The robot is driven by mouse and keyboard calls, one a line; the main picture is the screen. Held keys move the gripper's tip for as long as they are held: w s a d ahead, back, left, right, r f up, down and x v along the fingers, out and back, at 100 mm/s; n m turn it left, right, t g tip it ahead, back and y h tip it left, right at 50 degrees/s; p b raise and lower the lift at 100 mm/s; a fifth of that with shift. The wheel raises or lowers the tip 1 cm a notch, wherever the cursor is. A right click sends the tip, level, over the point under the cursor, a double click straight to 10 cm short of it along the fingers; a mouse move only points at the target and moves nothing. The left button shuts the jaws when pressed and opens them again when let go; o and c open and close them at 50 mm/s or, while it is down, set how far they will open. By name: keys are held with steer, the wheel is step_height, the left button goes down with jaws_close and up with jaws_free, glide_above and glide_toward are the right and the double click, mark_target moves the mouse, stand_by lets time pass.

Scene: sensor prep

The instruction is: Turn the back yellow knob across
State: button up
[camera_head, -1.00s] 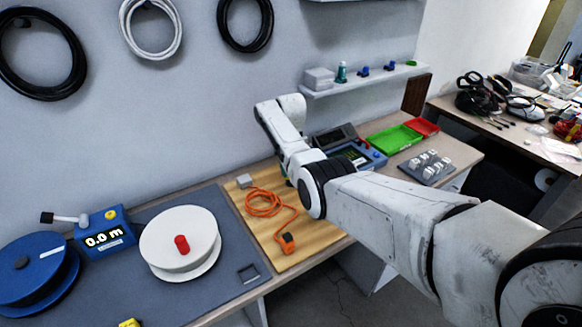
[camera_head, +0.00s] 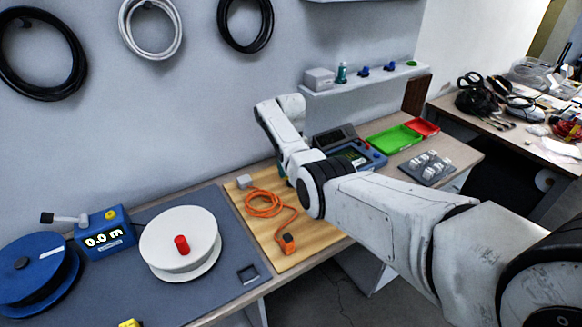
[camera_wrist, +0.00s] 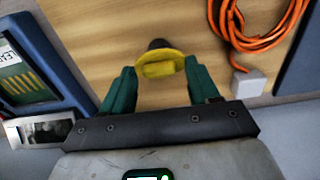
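A yellow knob (camera_wrist: 160,67) with a raised bar and a dark stem shows in the wrist view against the wooden board (camera_wrist: 125,25). My gripper (camera_wrist: 160,72) has its two green fingers apart, one on each side of the knob. The fingertips are close to the rim of the knob; I cannot tell if they touch it. In the head view my arm hides the knob and the fingers.
An orange cable (camera_head: 262,205) with a grey plug (camera_head: 244,181) lies on the board. A white reel (camera_head: 180,240) and a blue counter box (camera_head: 105,234) are at left. Green (camera_head: 395,140) and red (camera_head: 425,127) trays lie behind.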

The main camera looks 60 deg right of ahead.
steer(key=shift+o, duration=0.5)
step_height(320, 180, up, 11)
steer(key=b, duration=0.1)
steer(key=shift+f, duration=0.15)
stand_by(0.6)
